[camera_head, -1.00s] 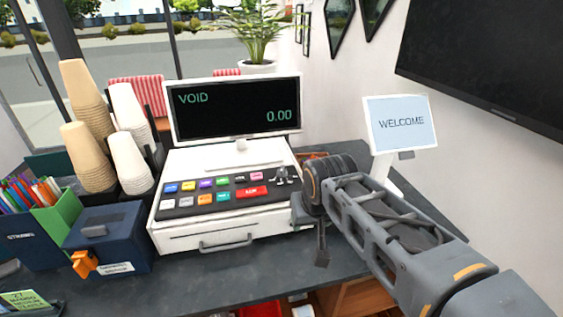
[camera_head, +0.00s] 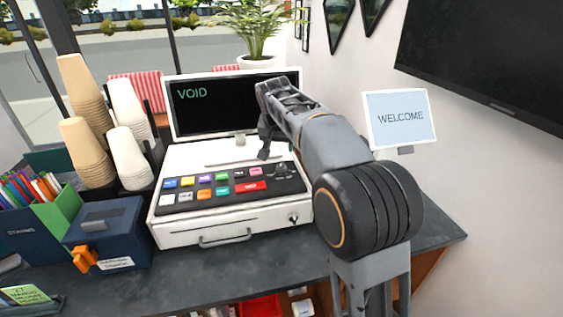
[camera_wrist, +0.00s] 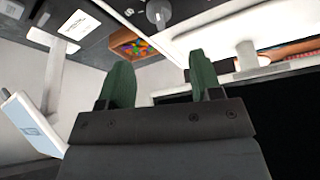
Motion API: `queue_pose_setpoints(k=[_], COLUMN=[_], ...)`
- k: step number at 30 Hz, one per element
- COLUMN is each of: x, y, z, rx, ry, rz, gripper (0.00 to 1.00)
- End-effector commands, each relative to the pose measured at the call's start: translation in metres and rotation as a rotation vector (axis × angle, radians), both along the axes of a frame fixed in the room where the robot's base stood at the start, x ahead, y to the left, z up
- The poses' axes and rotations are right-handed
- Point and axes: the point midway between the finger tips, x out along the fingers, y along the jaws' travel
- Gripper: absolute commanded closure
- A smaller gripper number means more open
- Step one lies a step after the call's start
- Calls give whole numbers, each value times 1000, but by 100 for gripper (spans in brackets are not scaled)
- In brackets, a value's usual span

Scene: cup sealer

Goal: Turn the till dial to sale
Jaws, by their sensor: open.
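The till (camera_head: 175,240) stands on the counter with a keypad of coloured keys and a screen (camera_head: 205,115) reading VOID. The dark till dial (camera_head: 284,169) is at the right end of the keypad, small in the head view. A round grey knob, apparently the dial, shows at the top of the wrist view (camera_wrist: 158,13). My gripper (camera_head: 266,150) is above the right part of the keypad, in front of the screen, apart from the dial. In the wrist view my gripper (camera_wrist: 160,72) has its two green fingers spread with nothing between them. My arm hides the screen's right side.
A WELCOME display (camera_head: 400,118) stands right of my arm. Stacked cups (camera_head: 88,150), a blue box (camera_head: 105,235) and a pen holder (camera_head: 35,215) stand left of the till. A small tray of coloured items (camera_wrist: 132,45) shows in the wrist view.

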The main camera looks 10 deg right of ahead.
Motion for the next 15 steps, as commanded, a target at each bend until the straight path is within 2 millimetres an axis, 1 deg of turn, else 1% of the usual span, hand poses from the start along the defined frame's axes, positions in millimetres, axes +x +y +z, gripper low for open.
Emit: queue_pose_setpoints(k=[1, 6, 12, 15], x=[3, 14, 25, 29], y=[-2, -6, -11, -12], z=[-10, -40, -68, -77], rx=[0, 0, 0, 0], ry=[4, 4, 2, 1], rz=[-1, 1, 1, 1], gripper=[41, 41, 41, 41])
